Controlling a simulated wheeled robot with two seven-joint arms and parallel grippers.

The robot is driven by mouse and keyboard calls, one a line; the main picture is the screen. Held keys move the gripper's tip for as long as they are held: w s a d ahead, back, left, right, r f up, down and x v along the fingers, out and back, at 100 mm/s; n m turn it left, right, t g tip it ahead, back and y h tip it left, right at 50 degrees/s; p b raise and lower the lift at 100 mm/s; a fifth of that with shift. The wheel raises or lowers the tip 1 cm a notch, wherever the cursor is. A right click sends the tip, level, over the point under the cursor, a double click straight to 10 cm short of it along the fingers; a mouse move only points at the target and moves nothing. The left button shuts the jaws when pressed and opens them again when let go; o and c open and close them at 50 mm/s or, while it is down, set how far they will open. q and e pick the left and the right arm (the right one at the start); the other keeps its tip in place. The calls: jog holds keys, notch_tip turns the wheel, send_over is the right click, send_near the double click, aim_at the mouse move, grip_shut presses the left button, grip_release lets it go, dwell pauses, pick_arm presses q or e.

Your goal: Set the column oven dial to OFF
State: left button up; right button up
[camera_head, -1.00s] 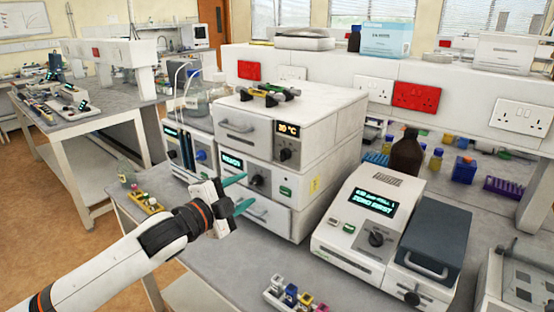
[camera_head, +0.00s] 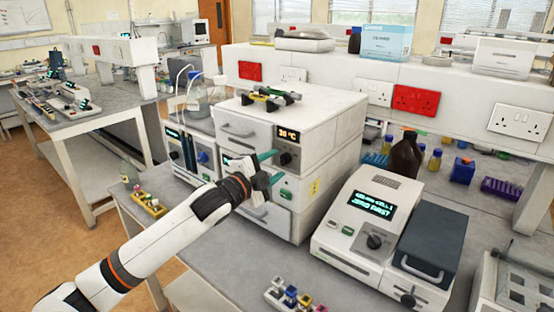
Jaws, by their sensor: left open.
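The column oven (camera_head: 262,115) is the white top unit of the instrument stack, with a handle on its front and a lit display (camera_head: 288,135) that appears to read 30 °C. Its dark dial (camera_head: 286,158) is below the display. The dial's setting is too small to read. My left gripper (camera_head: 279,165) is open in front of the stack, its two green fingers pointing right. The upper fingertip is close to the dial, and I cannot tell whether it touches. The gripper hides much of the middle unit's front. My right gripper is not in view.
A white instrument (camera_head: 368,222) with a lit screen stands to the right.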

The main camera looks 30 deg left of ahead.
pick_arm(q)
jog(key=shift+w+d, duration=0.15)
jog(key=shift+w, duration=0.8)
jog(key=c, duration=1)
